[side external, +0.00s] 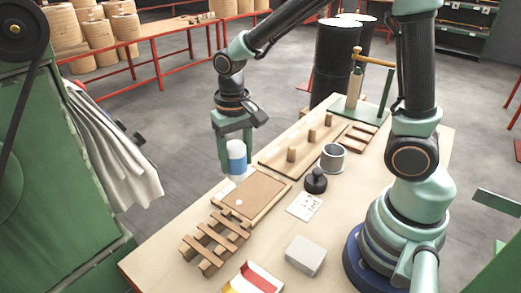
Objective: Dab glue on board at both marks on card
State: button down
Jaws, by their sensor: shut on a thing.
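A flat brown board (262,191) lies in a shallow wooden frame on the table, with a small white spot on its near-left part. A white card (304,206) with dark marks lies to the right of the board; the marks are too small to read. My gripper (236,150) points down and is shut on a blue and white cylinder (237,162). The cylinder is upright above the far-left edge of the frame. Its lower end is close to a pale patch there, and I cannot tell whether it touches anything.
A black stamp-like knob (316,181), a grey cup (332,158), a grey block (306,255) and a red-and-white box (252,280) are nearby. A pegged wooden board (303,146) lies behind the frame.

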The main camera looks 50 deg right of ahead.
jog(key=d, duration=1)
jog(key=shift+f, duration=2.1)
jog(key=shift+f, duration=0.4)
jog(key=shift+r, duration=2.55)
